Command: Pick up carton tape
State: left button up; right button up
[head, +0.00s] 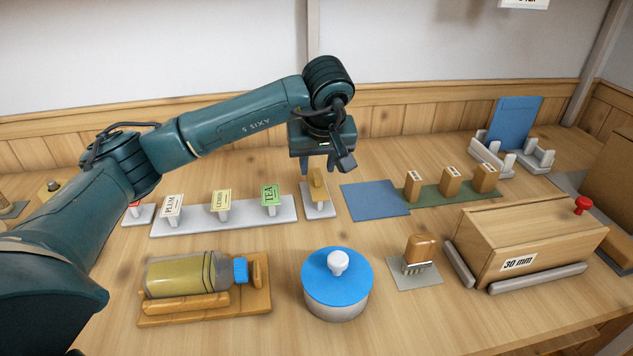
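My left gripper (318,170) points down at the middle of the table, its two fingers apart. Just below and between the fingertips, a small tan-brown piece (318,186) stands upright on a light grey pad (320,211). This piece may be the carton tape; I cannot read any mark on it, and the gripper partly hides its top. I cannot tell whether the fingers touch it. No other thing in view is clearly a roll of tape. My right gripper is not in view.
Left of the pad, a white rack (240,224) holds PLUM, LEMON and TEA cards. Right are a blue mat (374,200) and labelled wooden blocks (451,184).

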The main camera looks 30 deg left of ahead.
aim_at(316, 174)
pick_arm(q)
jog(key=x, duration=0.3)
grip_shut()
dwell(0.3)
